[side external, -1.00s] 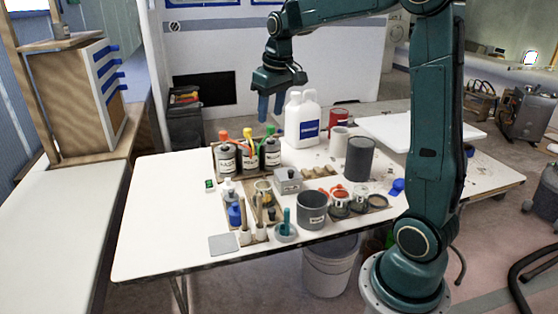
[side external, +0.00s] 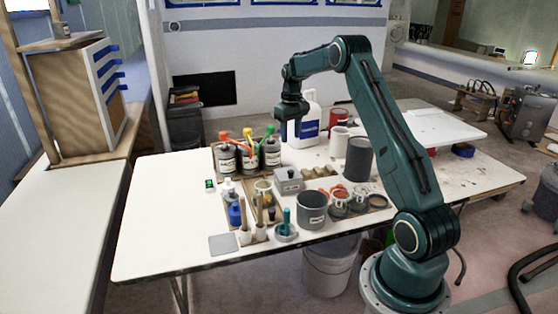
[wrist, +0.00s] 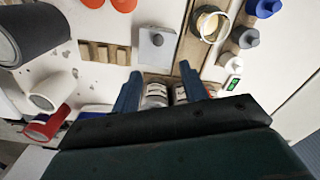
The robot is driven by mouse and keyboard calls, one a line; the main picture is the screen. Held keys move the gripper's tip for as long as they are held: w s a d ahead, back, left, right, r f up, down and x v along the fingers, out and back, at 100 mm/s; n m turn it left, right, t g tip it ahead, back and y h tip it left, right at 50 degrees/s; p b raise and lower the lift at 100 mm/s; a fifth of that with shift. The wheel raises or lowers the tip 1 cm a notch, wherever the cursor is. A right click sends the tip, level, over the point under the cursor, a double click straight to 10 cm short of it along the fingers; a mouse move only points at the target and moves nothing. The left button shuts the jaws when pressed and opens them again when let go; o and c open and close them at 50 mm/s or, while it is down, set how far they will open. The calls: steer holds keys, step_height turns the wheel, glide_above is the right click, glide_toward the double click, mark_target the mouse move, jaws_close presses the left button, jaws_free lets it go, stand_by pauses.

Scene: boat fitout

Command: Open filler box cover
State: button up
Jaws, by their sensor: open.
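The filler box appears to be the small grey box (side external: 288,186) with a light lid and a small dark knob on top, near the middle of the white table. Its cover looks closed. In the wrist view the grey box (wrist: 157,46) lies just beyond the fingertips. My gripper (side external: 290,132) points down, open and empty, above and behind the box, near the white jug. In the wrist view the blue fingers of my gripper (wrist: 160,70) are spread apart, with labelled bottles partly visible between them.
Bottles with orange, yellow and green tops (side external: 249,156) stand left of the box. A wooden notched block (side external: 320,172) and a dark grey cylinder (side external: 358,158) stand right. A grey cup (side external: 311,210) stands in front. The white jug (side external: 312,122) is behind.

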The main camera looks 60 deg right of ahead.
mark_target(290, 171)
steer(key=shift+d+f, duration=0.2)
steer(key=shift+f, duration=0.1)
steer(key=shift+f, duration=6.8)
jaws_close()
